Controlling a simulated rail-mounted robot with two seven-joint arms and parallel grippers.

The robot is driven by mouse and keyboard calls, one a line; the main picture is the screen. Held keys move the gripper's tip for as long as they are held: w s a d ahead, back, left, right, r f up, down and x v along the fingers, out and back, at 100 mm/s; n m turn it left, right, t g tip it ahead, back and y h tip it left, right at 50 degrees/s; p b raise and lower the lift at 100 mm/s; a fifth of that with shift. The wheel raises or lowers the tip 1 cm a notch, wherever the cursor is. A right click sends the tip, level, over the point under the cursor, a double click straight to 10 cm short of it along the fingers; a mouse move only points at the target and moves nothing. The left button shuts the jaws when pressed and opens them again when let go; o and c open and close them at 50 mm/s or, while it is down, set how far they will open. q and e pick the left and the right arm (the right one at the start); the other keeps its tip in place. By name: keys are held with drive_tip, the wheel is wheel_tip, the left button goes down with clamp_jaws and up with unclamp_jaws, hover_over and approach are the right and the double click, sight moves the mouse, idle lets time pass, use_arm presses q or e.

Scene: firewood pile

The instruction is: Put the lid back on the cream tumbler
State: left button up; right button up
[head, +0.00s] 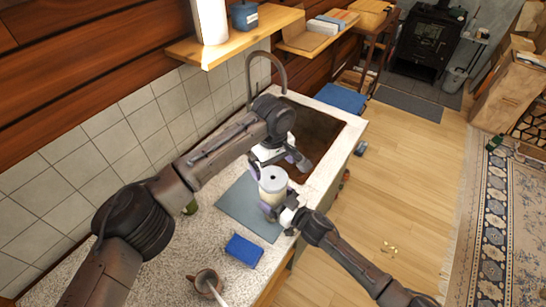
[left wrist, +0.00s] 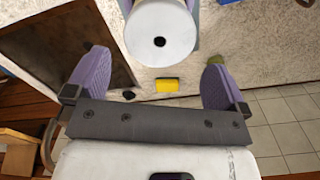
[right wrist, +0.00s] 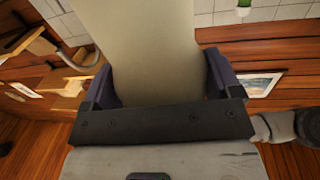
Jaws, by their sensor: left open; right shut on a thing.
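The cream tumbler (head: 271,196) is upright over the counter, and its pale body fills the middle of the right wrist view (right wrist: 140,50). My right gripper (head: 279,205) is shut around its side. The white lid (head: 272,180), with a small dark hole, sits on the tumbler's top. The lid also shows in the left wrist view (left wrist: 160,25). I cannot tell whether it is fully seated. My left gripper (head: 279,165) is open beside the lid, with its fingers apart and nothing held between them (left wrist: 155,75).
A grey mat (head: 236,206) lies on the speckled counter below. A blue block (head: 244,250) and a brown mug (head: 203,281) stand nearer. The dark sink (head: 318,128) and tap (head: 250,66) lie beyond. A yellow sponge (left wrist: 167,85) shows in the left wrist view. A wooden shelf (head: 235,40) hangs above.

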sight(273, 199)
use_arm(q)
drive_tip(key=shift+f, duration=2.7)
drive_tip(key=shift+c, duration=0.4)
drive_tip(key=c, duration=0.6)
drive_tip(key=m, duration=2.7)
drive_tip(key=shift+m, duration=0.3)
drive_tip(key=shift+c, duration=0.2)
drive_tip(key=o, duration=0.7)
